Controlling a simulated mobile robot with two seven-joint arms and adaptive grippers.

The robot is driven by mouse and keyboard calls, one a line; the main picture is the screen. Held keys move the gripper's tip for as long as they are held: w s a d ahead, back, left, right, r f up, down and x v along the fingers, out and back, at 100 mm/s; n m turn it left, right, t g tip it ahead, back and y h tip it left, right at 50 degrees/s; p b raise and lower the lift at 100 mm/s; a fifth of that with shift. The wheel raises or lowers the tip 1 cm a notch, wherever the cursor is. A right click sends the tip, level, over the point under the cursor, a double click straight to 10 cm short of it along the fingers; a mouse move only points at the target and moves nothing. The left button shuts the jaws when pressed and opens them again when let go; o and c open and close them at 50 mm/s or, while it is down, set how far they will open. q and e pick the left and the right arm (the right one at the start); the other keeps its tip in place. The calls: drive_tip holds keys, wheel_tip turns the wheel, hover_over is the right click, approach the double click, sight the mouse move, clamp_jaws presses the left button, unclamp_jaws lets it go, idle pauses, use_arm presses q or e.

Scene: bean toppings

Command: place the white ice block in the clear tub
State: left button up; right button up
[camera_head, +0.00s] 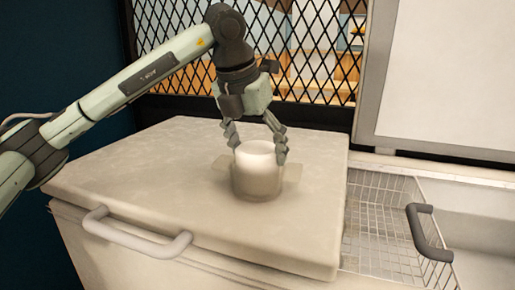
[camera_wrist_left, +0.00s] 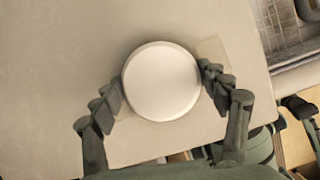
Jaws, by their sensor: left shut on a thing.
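The white ice block (camera_head: 256,152) is a round, pale cylinder. It stands upright in the clear tub (camera_head: 257,186), with its top above the tub's wall. The tub is see-through with flat side tabs and sits on the pale freezer lid. My left gripper (camera_head: 257,149) points down from above, shut on the block, one finger on each side. In the left wrist view the block (camera_wrist_left: 161,81) shows as a white disc between the fingers, and a tub tab (camera_wrist_left: 213,50) shows at right. I cannot tell whether the block touches the tub's floor.
The freezer lid (camera_head: 150,180) is clear around the tub, with a grey handle (camera_head: 135,236) at its front. To the right is an open freezer section with a wire basket (camera_head: 385,225) and a dark handle (camera_head: 430,232). A black lattice (camera_head: 315,50) stands behind.

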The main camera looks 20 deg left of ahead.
use_arm(q)
drive_tip(key=o, duration=1.6)
drive_tip(key=v, duration=1.2)
